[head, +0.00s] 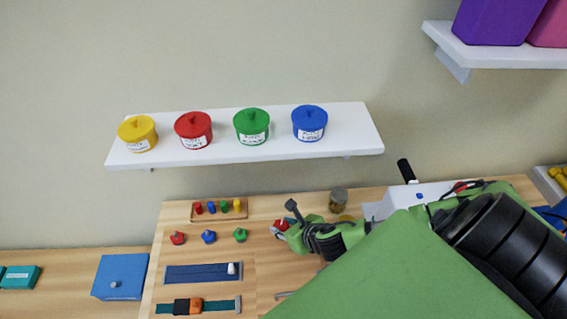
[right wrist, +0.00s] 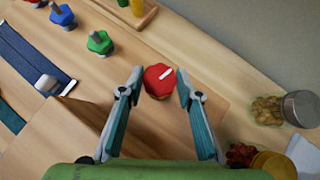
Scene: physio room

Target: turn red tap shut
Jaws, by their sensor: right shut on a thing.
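The red tap (right wrist: 157,87) is a red faceted knob with a white pointer bar on top, which slants up to the right in the right wrist view. In the head view the red tap (head: 281,224) shows as a small red patch, partly hidden by my gripper. My right gripper (right wrist: 160,79) has a finger on each side of the knob and is shut on it. In the head view the right gripper (head: 283,229) reaches in from the right at the bench top. My left gripper is in neither view.
Red (head: 178,238), blue (head: 208,237) and green (head: 240,235) knobs stand left of the tap. A peg tray (head: 221,217) lies behind them. A jar (head: 338,200) stands right of the tap. A wall shelf (head: 245,154) with lidded pots hangs above the bench.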

